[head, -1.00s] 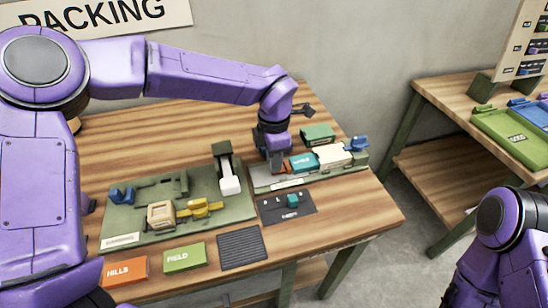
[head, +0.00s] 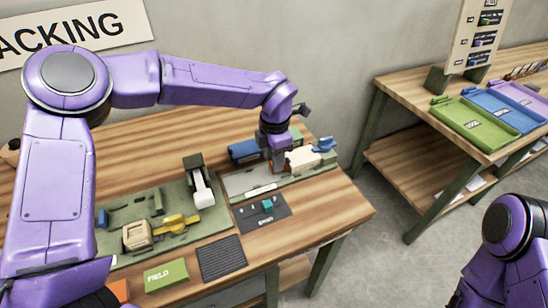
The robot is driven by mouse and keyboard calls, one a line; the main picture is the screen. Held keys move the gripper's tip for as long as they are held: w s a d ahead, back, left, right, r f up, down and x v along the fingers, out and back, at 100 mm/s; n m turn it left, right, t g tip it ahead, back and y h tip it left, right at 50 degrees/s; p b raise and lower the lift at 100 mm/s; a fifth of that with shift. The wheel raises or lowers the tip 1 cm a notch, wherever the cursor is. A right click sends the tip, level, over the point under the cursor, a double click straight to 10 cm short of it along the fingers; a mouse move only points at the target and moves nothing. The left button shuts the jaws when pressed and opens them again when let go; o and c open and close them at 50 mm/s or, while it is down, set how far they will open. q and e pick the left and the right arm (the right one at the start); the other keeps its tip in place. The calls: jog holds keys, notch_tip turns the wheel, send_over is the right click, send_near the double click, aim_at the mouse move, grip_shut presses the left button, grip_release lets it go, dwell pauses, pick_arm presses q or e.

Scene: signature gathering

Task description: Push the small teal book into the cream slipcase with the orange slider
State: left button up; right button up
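The cream slipcase (head: 302,159) lies at the right part of a grey-green fixture (head: 238,184) near the bench's right end. My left gripper (head: 278,168) points down over the fixture, close against the slipcase's left side. I cannot make out whether its fingers are open or shut. The small teal book does not show between gripper and slipcase now; I cannot tell how far inside it is. The orange slider is hidden or too small to tell at the fingers. The fixture's channel left of my gripper is bare. My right arm shows at lower right, its gripper out of view.
A blue clamp-like part (head: 324,145) sits right of the slipcase. A blue book (head: 243,150) lies behind the fixture. A dark mat (head: 252,221) with a small teal piece (head: 267,205) lies in front. A green FIELD block (head: 166,275) is at the front edge.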

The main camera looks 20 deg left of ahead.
pick_arm(q)
jog(key=shift+o, duration=0.9)
jog(key=shift+w+d+f, duration=0.1)
jog(key=shift+w+d, duration=0.1)
jog(key=shift+a, duration=0.1)
notch_tip(320, 180, up, 11)
jog(key=b, duration=0.1)
jog(key=shift+f, duration=0.2)
